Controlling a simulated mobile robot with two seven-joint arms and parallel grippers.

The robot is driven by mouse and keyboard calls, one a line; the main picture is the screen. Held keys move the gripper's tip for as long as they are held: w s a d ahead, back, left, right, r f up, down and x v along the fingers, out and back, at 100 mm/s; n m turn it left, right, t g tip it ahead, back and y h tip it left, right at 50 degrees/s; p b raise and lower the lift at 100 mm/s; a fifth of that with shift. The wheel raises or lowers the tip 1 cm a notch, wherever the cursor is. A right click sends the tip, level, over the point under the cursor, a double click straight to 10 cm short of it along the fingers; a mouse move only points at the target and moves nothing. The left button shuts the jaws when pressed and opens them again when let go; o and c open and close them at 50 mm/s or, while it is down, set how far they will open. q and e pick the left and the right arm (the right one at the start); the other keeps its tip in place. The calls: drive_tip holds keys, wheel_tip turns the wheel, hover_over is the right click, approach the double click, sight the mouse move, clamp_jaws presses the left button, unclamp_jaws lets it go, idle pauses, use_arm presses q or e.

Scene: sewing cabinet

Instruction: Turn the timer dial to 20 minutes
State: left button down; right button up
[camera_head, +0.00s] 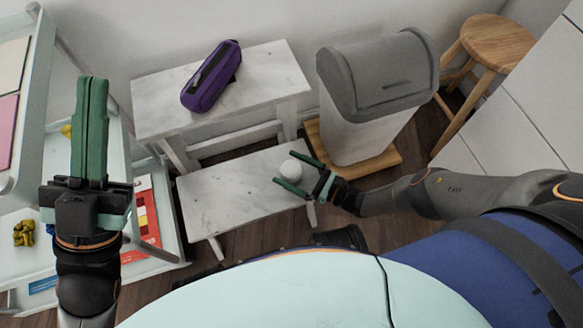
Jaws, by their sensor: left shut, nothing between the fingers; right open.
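A small round white object (291,171), which looks like the timer dial, sits on the lower white step (230,200) of a low marbled bench. No markings on it can be read at this size. My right gripper (292,173) is open, with its green fingers on either side of the white object; I cannot tell whether they touch it. My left gripper (92,85) is shut and empty, pointing up at the left, well away from the timer.
A purple pouch (211,78) lies on the upper white step (270,68). A grey-lidded bin (370,125) stands right of the bench on a wooden base, with a wooden stool (497,40) behind. A pale shelf cart (38,110) is at the left. The lower step's left part is clear.

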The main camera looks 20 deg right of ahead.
drive_tip(key=shift+c, duration=0.2)
drive_tip(key=c, duration=1.2)
drive_tip(key=shift+s+m+t+h, duration=0.1)
drive_tip(key=shift+m+t+h, duration=0.7)
drive_tip(key=shift+m+h, duration=0.1)
drive_tip(key=shift+c, duration=0.2)
drive_tip(key=shift+m+t+h+p, duration=0.3)
drive_tip(key=shift+m+t+h, duration=0.35)
drive_tip(key=shift+h, duration=0.45)
drive_tip(key=o, duration=1.3)
drive_tip(key=shift+r, duration=0.1)
